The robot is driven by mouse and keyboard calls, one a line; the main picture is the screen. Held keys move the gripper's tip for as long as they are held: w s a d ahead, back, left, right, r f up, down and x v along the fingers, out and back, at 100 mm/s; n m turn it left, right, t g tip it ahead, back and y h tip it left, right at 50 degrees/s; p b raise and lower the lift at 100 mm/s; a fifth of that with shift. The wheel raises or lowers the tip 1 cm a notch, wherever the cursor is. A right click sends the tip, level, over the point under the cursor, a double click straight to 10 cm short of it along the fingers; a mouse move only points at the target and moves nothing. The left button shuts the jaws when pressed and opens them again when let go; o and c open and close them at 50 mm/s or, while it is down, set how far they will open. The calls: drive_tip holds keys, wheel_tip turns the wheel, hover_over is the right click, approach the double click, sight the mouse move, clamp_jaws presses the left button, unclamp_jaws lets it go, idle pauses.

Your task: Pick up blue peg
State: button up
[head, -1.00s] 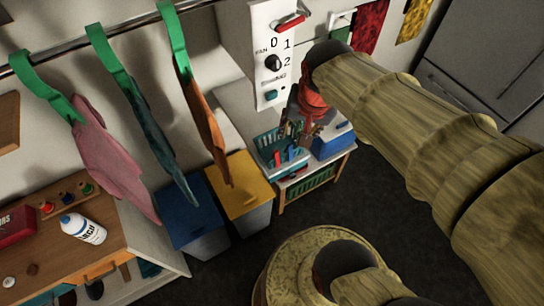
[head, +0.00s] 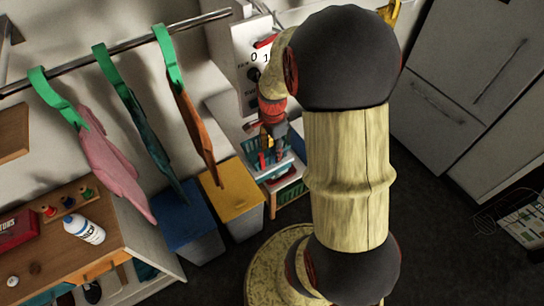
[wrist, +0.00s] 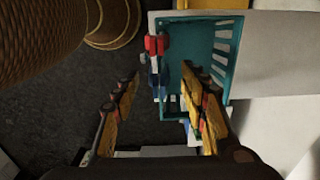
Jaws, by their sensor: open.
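A teal basket (wrist: 219,75) shows below my gripper in the wrist view and also in the head view (head: 286,172). A blue peg-like piece (wrist: 157,84) is at the basket's left edge in the wrist view, between my fingers as seen from above. A red one (wrist: 155,44) is just above it in the picture. My gripper (wrist: 160,75) is open, with a yellow and black finger on each side, and nothing is held. In the head view my gripper (head: 268,136) is over the basket. The blue piece's full shape and its gap from the fingers are unclear.
A white surface (wrist: 270,55) lies right of the basket; dark floor (wrist: 60,110) is at left. A white panel with a knob (head: 253,70) stands behind my gripper. A yellow-lidded bin (head: 232,188) and a blue-lidded bin (head: 186,218) are left of it. Cloths hang from a rail (head: 135,45).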

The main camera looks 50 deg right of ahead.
sight(273, 155)
wheel_tip(273, 155, down, 3)
drive_tip(key=shift+s+f, duration=0.1)
drive_tip(key=shift+f, duration=0.1)
drive_tip(key=shift+c, duration=1.1)
drive_tip(key=c, duration=0.7)
drive_tip(key=shift+r, duration=0.1)
drive_tip(key=shift+c, duration=0.2)
